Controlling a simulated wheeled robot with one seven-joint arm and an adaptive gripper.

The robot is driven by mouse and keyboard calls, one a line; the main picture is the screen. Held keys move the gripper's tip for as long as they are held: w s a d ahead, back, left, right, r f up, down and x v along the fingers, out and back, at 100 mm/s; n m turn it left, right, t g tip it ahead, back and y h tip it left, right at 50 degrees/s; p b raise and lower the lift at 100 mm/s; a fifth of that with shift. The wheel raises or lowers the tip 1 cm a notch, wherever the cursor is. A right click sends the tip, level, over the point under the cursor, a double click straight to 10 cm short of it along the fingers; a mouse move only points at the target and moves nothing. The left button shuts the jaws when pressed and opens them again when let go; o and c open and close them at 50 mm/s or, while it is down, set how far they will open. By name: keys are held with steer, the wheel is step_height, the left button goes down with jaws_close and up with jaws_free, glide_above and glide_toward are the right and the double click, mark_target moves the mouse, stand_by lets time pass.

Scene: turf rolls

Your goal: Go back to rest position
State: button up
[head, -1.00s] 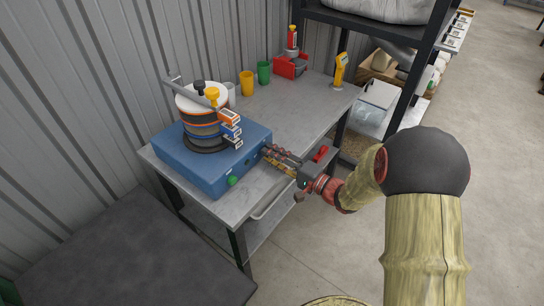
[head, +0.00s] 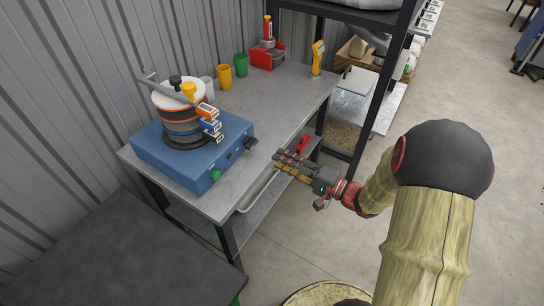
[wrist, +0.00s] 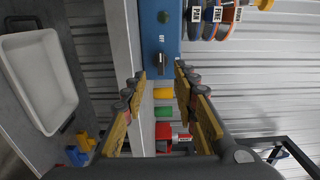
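My gripper (head: 277,163) is empty beside the front edge of the metal bench, right of a blue machine (head: 185,168) and apart from it. In the wrist view its fingers (wrist: 160,72) are spread, with a clear gap between them. The machine has a green button (head: 216,176) and a dark knob (head: 251,143); the knob also shows ahead of the fingers in the wrist view (wrist: 161,60). On the machine stands a stack of labelled round sieves (head: 183,122) under a white lid, held by a clamp bar with a yellow and a black knob.
A black shelf frame (head: 382,90) stands at right. A dark table (head: 120,255) is front left. Floor at right is open.

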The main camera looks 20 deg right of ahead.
steer(key=shift+s+d, duration=0.3)
steer(key=shift+s, duration=0.15)
stand_by(0.3)
